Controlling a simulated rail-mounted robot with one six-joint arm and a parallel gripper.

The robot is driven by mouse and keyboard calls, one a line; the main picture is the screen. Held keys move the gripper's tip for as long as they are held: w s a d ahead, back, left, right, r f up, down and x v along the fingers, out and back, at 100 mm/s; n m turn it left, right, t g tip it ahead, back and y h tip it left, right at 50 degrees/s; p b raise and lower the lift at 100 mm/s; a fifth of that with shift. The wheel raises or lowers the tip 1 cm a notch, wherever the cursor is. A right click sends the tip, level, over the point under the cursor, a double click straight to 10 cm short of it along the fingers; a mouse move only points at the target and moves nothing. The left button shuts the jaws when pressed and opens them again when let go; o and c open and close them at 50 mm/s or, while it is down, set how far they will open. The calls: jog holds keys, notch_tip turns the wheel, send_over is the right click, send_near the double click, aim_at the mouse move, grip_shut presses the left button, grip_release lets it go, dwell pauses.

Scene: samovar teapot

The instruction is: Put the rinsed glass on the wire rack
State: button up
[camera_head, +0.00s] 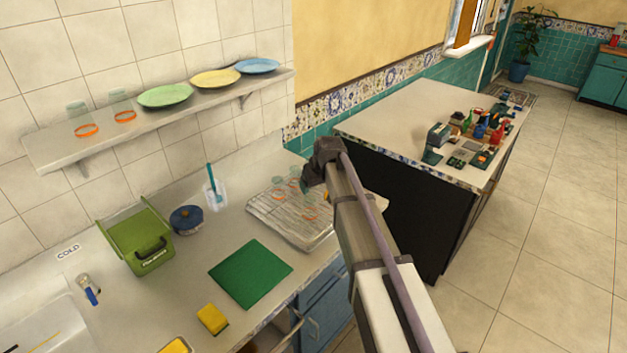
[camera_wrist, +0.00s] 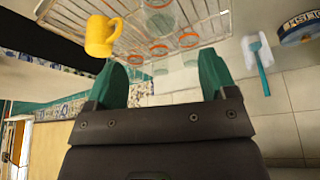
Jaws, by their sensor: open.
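The wire rack (camera_head: 290,228) lies on the counter in the head view and fills the top of the wrist view (camera_wrist: 125,40). Clear glasses with orange rings stand on it: one ring shows at the top of the wrist view (camera_wrist: 158,3), another glass (camera_wrist: 188,40) at right and a third glass (camera_wrist: 158,50) nearer the fingers. I cannot tell which is the rinsed one. My gripper (camera_wrist: 165,65) is open, its two teal fingers apart and pointing toward the glasses. In the head view my gripper (camera_head: 306,182) is over the rack; my arm hides part of the rack.
A yellow mug (camera_wrist: 102,36) sits at the rack's edge. A blue pot (camera_head: 186,220), brush holder (camera_head: 214,194), green box (camera_head: 143,243), green mat (camera_head: 250,273) and yellow sponge (camera_head: 212,318) are on the counter. The shelf (camera_head: 150,130) above holds glasses and plates.

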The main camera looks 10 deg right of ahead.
jog(key=s+a+f+m+g+h, duration=0.1)
jog(key=s+m+g, duration=0.2)
jog(key=s, duration=2.8)
jog(key=shift+f+g, duration=0.2)
jog(key=shift+g, duration=0.4)
jog(key=shift+w, duration=0.1)
